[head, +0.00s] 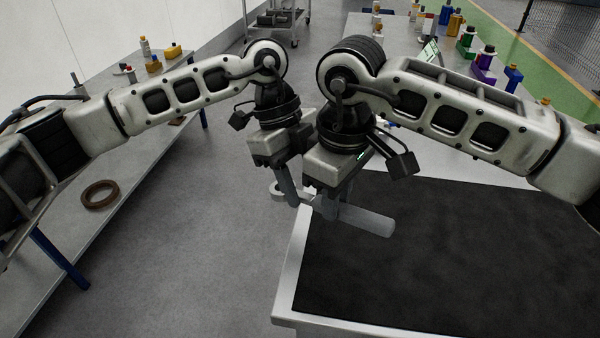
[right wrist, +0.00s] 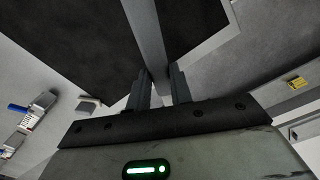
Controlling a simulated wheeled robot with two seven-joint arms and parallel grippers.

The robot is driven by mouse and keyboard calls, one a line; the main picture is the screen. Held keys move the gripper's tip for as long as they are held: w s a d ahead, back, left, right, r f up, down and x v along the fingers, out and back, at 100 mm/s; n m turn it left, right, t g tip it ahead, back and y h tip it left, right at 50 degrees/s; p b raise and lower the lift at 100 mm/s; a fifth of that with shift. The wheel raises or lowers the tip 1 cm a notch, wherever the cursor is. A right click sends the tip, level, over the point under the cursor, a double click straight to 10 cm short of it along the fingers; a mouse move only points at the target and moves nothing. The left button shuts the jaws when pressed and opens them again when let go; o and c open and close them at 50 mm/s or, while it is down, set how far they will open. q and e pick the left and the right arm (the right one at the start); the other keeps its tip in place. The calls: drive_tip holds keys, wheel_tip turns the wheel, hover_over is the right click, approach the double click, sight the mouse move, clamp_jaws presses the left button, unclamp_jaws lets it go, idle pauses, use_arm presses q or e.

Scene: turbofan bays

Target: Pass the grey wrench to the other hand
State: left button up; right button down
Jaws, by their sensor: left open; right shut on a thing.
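In the right wrist view the wrench (right wrist: 146,36) runs up and away from the fingers (right wrist: 160,82). My left gripper (head: 290,194) is open at the ring end, close beside my right gripper. Its fingers overlap the wrench in the head view; I cannot tell whether they touch it.
The black mat (head: 430,265) on the right table is bare. A brown ring (head: 100,194) lies on the left bench, with bottles and blocks farther back. Several coloured bottles (head: 485,58) stand on the far right bench. Grey floor lies between the benches. A trolley (head: 278,20) stands at the back.

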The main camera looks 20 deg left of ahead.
use_arm(q)
clamp_jaws()
use_arm(e)
drive_tip(key=c, duration=1.2)
unclamp_jaws()
drive_tip(key=shift+s+a, duration=0.1)
drive_tip(key=shift+o, duration=0.2)
